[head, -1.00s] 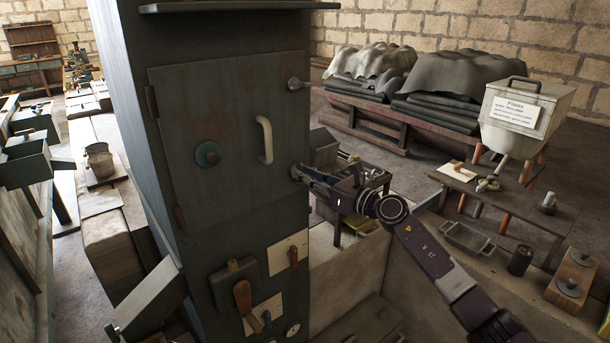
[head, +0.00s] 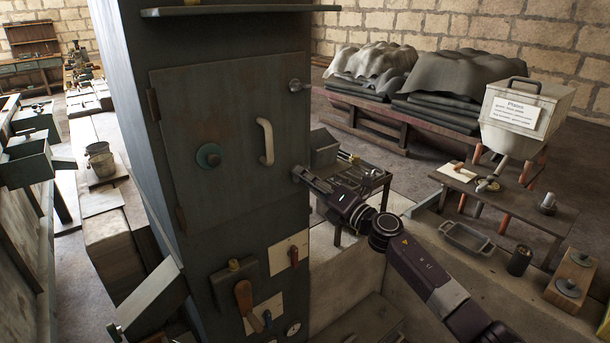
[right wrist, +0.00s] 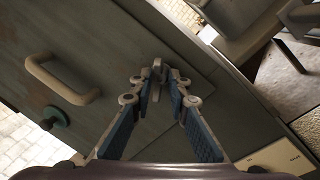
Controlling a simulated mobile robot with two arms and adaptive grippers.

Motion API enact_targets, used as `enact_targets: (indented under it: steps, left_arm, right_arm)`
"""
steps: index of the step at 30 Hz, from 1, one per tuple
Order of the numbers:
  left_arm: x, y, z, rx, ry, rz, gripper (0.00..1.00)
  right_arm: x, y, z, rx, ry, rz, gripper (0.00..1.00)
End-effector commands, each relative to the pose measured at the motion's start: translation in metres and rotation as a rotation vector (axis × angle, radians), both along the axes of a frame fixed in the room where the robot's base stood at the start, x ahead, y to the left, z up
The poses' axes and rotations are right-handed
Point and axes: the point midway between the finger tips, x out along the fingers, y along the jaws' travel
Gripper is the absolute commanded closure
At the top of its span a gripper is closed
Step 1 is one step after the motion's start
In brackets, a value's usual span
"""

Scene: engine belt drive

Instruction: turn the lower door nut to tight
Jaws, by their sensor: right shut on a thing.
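The grey-green cabinet door (head: 230,105) is closed in the head view. The lower door nut (right wrist: 157,68) is at the door's right edge, between my fingertips in the right wrist view. My right gripper (head: 299,174) is shut on it, coming in from the lower right; it also shows in the right wrist view (right wrist: 157,83). The fingers hide most of the nut in the head view. The upper door nut (head: 295,86) sticks out higher on the same edge, apart from the gripper. My left gripper is not in view.
A pale door handle (head: 266,142) and a round teal knob (head: 208,155) stand out from the door. Below are a wooden-handled lever (head: 243,300) and a gauge (head: 293,328). A small metal table (head: 365,180) stands behind my right gripper.

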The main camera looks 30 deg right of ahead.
Motion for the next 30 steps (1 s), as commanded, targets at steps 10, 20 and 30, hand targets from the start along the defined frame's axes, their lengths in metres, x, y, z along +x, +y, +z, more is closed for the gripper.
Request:
enact_targets:
  steps: [10,20,30]
  left_arm:
    - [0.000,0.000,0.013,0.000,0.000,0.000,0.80]
    - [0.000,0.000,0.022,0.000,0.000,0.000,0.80]
    - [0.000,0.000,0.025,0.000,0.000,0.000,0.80]
  right_arm:
    - [0.000,0.001,0.001,0.318,0.024,-0.003,1.00]
    - [0.000,0.002,0.000,0.527,0.041,-0.004,1.00]
    - [0.000,0.002,-0.001,0.610,0.048,-0.004,1.00]
